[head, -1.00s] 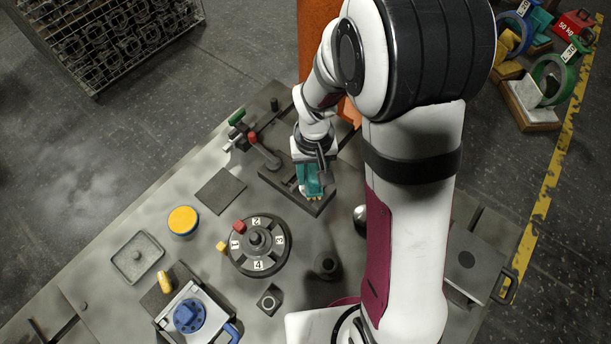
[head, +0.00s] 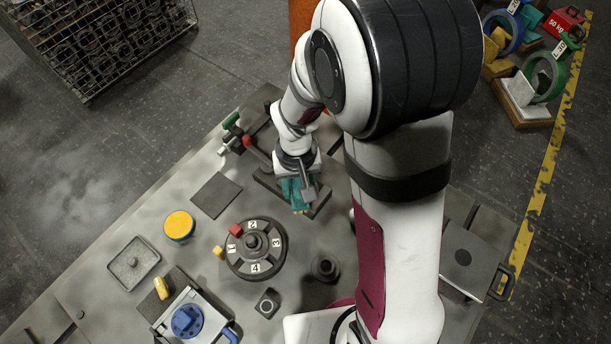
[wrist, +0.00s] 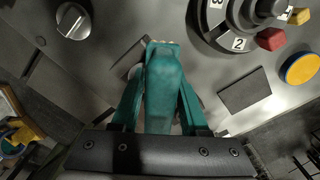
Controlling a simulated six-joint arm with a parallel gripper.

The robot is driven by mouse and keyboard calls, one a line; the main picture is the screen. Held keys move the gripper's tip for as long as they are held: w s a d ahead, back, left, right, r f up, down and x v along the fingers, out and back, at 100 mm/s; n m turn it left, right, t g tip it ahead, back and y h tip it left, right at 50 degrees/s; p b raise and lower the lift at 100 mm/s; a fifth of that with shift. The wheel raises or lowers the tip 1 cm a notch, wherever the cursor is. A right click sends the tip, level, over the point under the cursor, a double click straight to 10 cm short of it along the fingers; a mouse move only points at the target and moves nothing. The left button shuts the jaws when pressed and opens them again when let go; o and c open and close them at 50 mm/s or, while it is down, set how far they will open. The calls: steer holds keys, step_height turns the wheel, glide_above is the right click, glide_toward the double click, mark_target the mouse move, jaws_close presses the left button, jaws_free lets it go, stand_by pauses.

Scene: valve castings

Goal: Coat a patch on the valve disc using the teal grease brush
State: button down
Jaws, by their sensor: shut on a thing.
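My gripper (head: 297,193) is shut on the teal grease brush, which also shows in the wrist view (wrist: 163,88) between two teal fingers. Small pale tips show at the brush's far end. The gripper hangs over the dark rectangular block (head: 322,207), above right of a round dark numbered disc (head: 240,262) with labels 1 to 4 and a central knob. The numbered disc also shows at the top right of the wrist view (wrist: 222,14). I cannot tell which round part is the valve disc. Contact below the brush is hidden.
A red block (head: 236,230) and a yellow block (head: 218,252) sit by the numbered disc. A yellow-topped round tin (head: 179,225), grey tray (head: 134,284), dark square mat (head: 216,196) and blue-topped part (head: 187,321) stand left. A red-knobbed lever (head: 248,141) stands behind.

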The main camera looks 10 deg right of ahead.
steer(key=shift+r, duration=4.15)
